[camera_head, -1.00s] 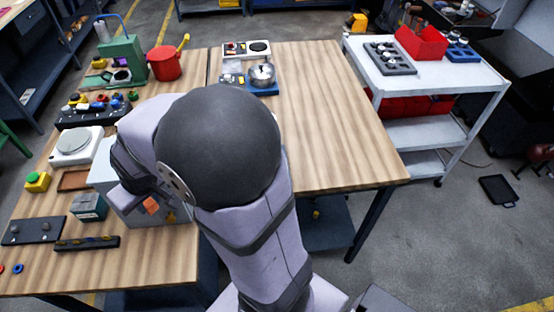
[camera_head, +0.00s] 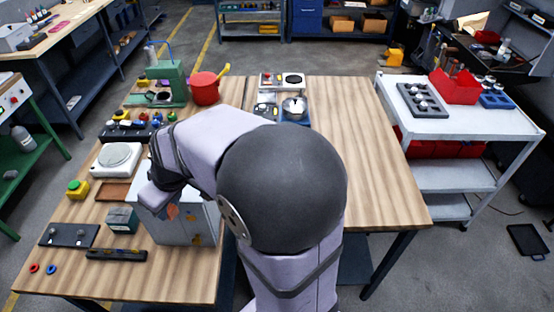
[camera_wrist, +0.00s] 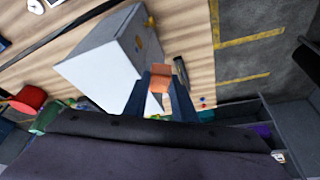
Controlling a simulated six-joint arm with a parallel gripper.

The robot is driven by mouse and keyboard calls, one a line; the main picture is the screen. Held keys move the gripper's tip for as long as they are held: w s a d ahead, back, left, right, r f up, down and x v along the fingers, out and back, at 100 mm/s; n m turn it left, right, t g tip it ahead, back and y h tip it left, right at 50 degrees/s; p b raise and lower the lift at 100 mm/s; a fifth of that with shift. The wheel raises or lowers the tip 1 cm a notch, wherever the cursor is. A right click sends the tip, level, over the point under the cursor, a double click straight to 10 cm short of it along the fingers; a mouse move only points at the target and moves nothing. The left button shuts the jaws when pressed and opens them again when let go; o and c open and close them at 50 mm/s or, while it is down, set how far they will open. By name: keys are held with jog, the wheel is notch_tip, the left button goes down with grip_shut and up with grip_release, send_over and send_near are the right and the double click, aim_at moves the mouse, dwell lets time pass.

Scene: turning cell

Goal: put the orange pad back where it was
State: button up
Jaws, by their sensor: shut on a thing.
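The orange pad (camera_wrist: 160,76) shows in the wrist view between the blue fingers of my gripper (camera_wrist: 159,84), which is shut on it. In the head view, a small orange patch (camera_head: 172,212), seemingly the pad, shows in front of the grey box (camera_head: 192,231). My own arm hides most of my gripper there. The light-topped box (camera_wrist: 98,72) stands beside my gripper in the wrist view. I cannot tell whether the pad touches the box.
Near the box are a small teal-grey block (camera_head: 122,220), a black bar (camera_head: 116,255), a dark plate (camera_head: 69,236) and a white scale (camera_head: 117,158). A red pot (camera_head: 205,89) stands farther back. The table's right side (camera_head: 370,170) is clear.

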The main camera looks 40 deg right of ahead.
jog(key=w+d+r+m, duration=0.2)
jog(key=w+d+r, duration=0.5)
jog(key=d, duration=0.4)
jog(key=w+d+f+m+h+b, duration=0.1)
jog(key=w+d+f+m+b, duration=0.15)
jog(key=d+f, duration=0.4)
jog(key=w+d+f+m+h+b, duration=0.2)
jog(key=w+d+f+b, duration=0.15)
jog(key=d, duration=0.55)
jog(key=s+d+f+m+g+h+b, duration=0.1)
jog(key=d+f+m+b, duration=0.2)
jog(key=d+f, duration=0.5)
jog(key=s+d+f+m+b, duration=0.1)
jog(key=d+f+m+b, duration=0.3)
jog(key=d, duration=0.9)
jog(key=shift+n, duration=0.65)
jog(key=shift+a+f+p, duration=0.15)
jog(key=shift+f+p, duration=0.7)
jog(key=shift+f, duration=1.85)
jog(key=shift+a+f+p, duration=0.1)
jog(key=shift+f+p, duration=0.75)
jog(key=shift+f, duration=1.8)
